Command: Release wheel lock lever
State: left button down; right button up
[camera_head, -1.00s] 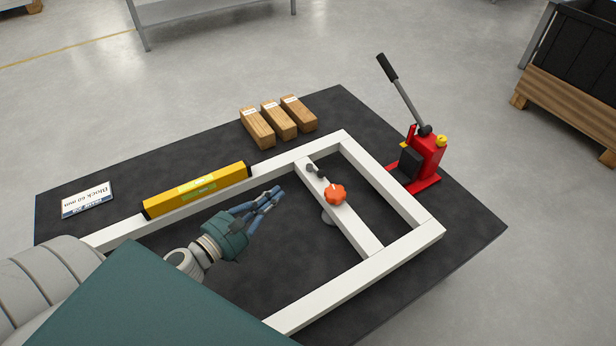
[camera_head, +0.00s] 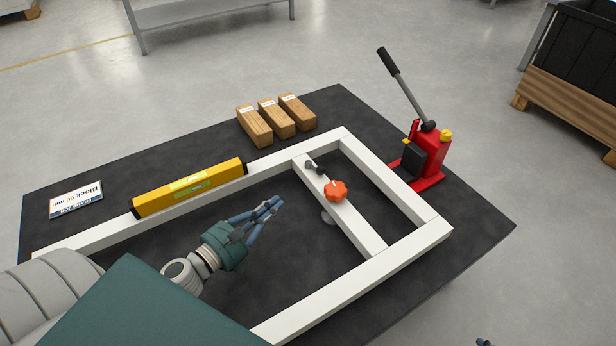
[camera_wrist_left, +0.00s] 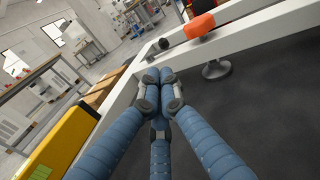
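A white frame (camera_head: 430,232) lies on a dark mat. Its cross bar (camera_head: 350,227) carries an orange knob (camera_head: 336,190), a small dark lever-like fitting (camera_head: 316,168) and a round grey foot below. I cannot tell which part is the wheel lock lever. My left gripper (camera_head: 276,203) is inside the frame, left of the knob and apart from it. In the left wrist view its fingertips (camera_wrist_left: 160,76) are together with nothing between them; the orange knob (camera_wrist_left: 199,24) and dark fitting (camera_wrist_left: 163,43) are beyond. A bluish tip of my right gripper (camera_head: 484,343) barely shows at the bottom edge.
A yellow spirit level (camera_head: 188,186) lies along the frame's far-left side. Several wooden blocks (camera_head: 276,120), a label card (camera_head: 76,200) and a red jack (camera_head: 428,158) with a raised handle stand around the frame. The mat between gripper and cross bar is clear.

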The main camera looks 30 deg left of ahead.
pick_arm(q)
jog(key=b, duration=0.1)
send_near(316, 171)
jog(key=x, duration=0.5)
jog(key=shift+d+r, duration=0.15)
jog(key=shift+r, duration=0.25)
jog(key=shift+w+d, duration=0.1)
jog(key=shift+w, duration=0.4)
pick_arm(e)
jog(key=w+a+r+t, duration=0.2)
jog(key=w+r+t, duration=0.1)
jog(key=w, duration=0.3)
jog(key=shift+w+r+y, duration=0.2)
jog(key=shift+r+y, duration=0.2)
jog(key=shift+r, duration=0.3)
pick_arm(q)
jog(key=shift+d, duration=0.2)
pick_arm(e)
jog(key=shift+a, duration=0.25)
